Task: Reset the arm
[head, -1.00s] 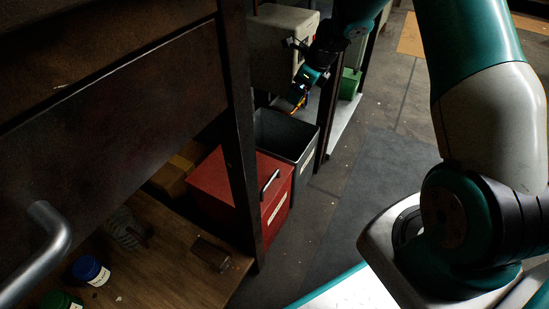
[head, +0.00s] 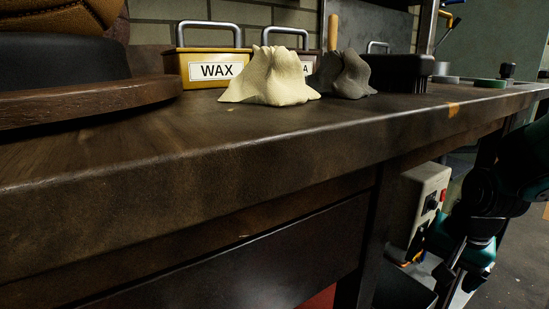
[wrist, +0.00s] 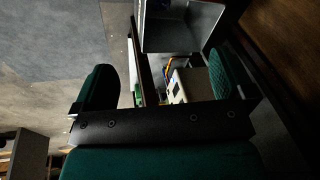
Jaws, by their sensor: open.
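My arm comes in at the right edge of the head view, low beside the workbench (head: 200,163). My gripper (wrist: 160,82) shows in the wrist view with its two dark green fingers wide apart. I see nothing held between them. Beyond the fingers are an open grey bin (wrist: 183,38) and a pale box (wrist: 190,84). In the head view the fingertips are hard to make out against the dark arm.
The bench carries a yellow WAX tin (head: 214,70), a cream cloth (head: 270,78), a dark grey cloth (head: 345,76) and a black tray (head: 400,73). A pale box with a switch (head: 420,195) stands below, near my arm. Open floor lies at the right.

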